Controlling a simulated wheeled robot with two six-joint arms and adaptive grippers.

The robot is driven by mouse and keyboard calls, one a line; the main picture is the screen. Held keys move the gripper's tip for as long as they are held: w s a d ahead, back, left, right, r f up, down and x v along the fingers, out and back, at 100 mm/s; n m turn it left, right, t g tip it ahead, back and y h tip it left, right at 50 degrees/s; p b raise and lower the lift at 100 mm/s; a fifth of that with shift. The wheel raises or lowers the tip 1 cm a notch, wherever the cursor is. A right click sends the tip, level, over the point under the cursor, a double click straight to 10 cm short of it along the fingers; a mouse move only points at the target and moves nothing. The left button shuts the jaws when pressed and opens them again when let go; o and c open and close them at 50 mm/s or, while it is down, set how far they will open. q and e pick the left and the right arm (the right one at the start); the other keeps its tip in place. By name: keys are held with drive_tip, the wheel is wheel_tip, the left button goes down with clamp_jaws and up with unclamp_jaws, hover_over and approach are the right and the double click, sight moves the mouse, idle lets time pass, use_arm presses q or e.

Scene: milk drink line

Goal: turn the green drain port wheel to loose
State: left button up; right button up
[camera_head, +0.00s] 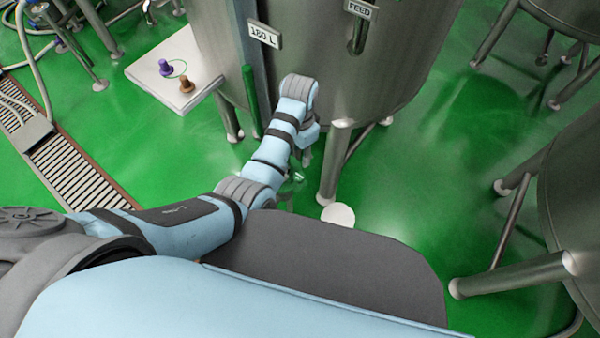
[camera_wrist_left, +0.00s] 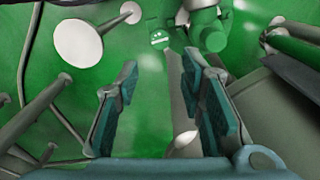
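My left arm reaches under the large steel tank (camera_head: 340,60) in the head view. Its gripper there is small and mostly hidden by the wrist. In the left wrist view my left gripper (camera_wrist_left: 160,62) is open, its two teal-padded fingers apart with nothing between the pads. Green rounded fittings (camera_wrist_left: 208,32) show beyond the fingertips at the top of that view, with a small pale marking beside them. I cannot tell which part of them is the drain port wheel or how it is turned. My right gripper is in neither view.
The tank stands on steel legs (camera_head: 330,172) close to my left arm. A white side table (camera_head: 150,66) holds a purple knob-like piece (camera_head: 165,68) and a brown one (camera_head: 187,85). A floor grate (camera_head: 75,175) lies left; another steel vessel (camera_head: 570,190) stands right, with open green floor between.

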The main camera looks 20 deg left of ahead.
sight(300, 175)
use_arm(q)
wheel_tip(300, 175, down, 12)
drive_tip(key=b, duration=0.5)
drive_tip(key=shift+s, duration=0.1)
clamp_jaws()
